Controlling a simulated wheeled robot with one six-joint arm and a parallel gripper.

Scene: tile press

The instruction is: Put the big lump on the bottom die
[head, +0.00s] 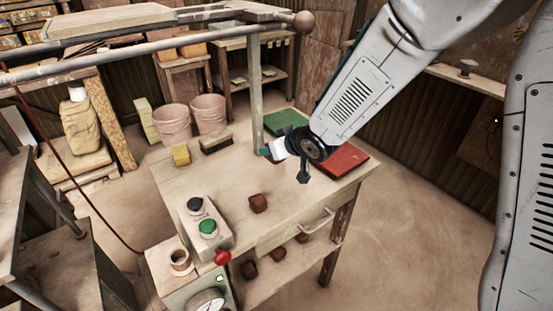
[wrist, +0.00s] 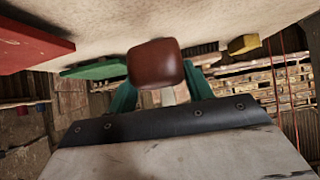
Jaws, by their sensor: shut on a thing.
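My gripper (wrist: 160,92) has teal fingers and is shut on a reddish-brown lump (wrist: 152,62) with rounded edges, which fills the space between the fingers in the wrist view. In the head view my gripper (head: 268,152) is over the far part of the wooden table, near the green board, and the held lump is hidden there. Another dark red lump (head: 258,203) lies on the table nearer the front. I cannot make out the bottom die in either view.
A green board (head: 286,121) and a red board (head: 345,160) lie at the table's far right. A yellow block (head: 181,155) and a brush (head: 216,143) lie at the left. A button box (head: 207,228) stands in front. Several lumps (head: 279,252) rest on the lower shelf. The table's middle (head: 225,180) is clear.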

